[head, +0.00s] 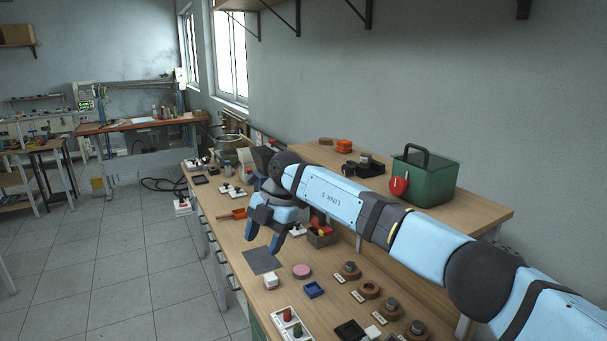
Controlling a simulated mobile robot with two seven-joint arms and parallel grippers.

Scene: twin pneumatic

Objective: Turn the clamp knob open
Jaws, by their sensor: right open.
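A red round knob (398,186) with a pale mark shows at the left front of a green box (436,182) on the raised shelf. I cannot tell for sure that it is the clamp knob, or how far it is turned. My right gripper (265,238) points down over the workbench (238,259), open, with nothing visible between its fingers. It is well to the left of the red knob, and my right arm reaches across the bench below the knob. My left gripper is not in view.
Several round wooden bases stand at the bench's right. A grey bin with red and yellow items (321,232) is beside the gripper. Open floor lies left.

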